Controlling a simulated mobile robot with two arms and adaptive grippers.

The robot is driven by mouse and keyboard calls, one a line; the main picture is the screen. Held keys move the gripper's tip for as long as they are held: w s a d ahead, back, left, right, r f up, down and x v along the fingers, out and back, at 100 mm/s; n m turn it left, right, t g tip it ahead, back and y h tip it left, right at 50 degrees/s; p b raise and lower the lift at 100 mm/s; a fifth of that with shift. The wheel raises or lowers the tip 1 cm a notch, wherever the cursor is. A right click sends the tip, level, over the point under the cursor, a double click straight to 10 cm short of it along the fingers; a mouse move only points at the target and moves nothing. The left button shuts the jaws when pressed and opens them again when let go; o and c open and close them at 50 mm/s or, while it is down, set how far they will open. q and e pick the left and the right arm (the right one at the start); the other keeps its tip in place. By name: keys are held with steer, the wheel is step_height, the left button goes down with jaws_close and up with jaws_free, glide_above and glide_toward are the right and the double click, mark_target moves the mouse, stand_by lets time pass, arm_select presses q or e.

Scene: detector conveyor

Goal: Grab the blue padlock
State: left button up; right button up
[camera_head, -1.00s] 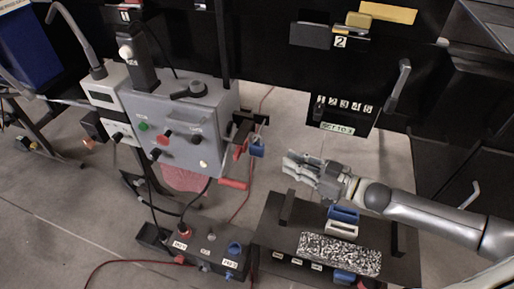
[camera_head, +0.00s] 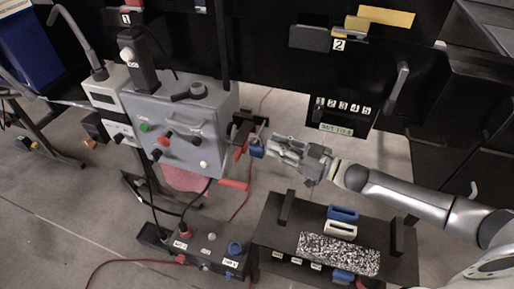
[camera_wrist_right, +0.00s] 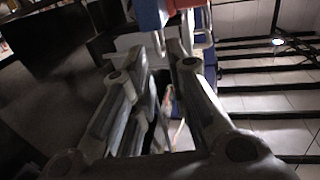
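The blue padlock (camera_head: 257,148) hangs on the front of the red and black lever bracket at the right side of the grey control box. My right gripper (camera_head: 267,147) reaches in from the right, its fingertips at the padlock's right side; whether they touch it is unclear. In the right wrist view, a blue part (camera_wrist_right: 184,4), likely the padlock, shows at the top edge just past the fingertips. My right gripper there (camera_wrist_right: 172,48) has its fingers apart with a gap between them and nothing clearly held. My left gripper is not in view.
The grey control box (camera_head: 190,120) with knobs stands left of the padlock. A red handle (camera_head: 234,184) sticks out below it. A black table (camera_head: 268,230) with blue and white handled pieces and a speckled block lies below my right arm. A black panel (camera_head: 280,70) stands behind.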

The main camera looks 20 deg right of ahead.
mark_target(257, 146)
steer(key=x, duration=0.3)
steer(key=shift+w+a, duration=0.1)
steer(key=shift+w, duration=0.05)
jaws_close()
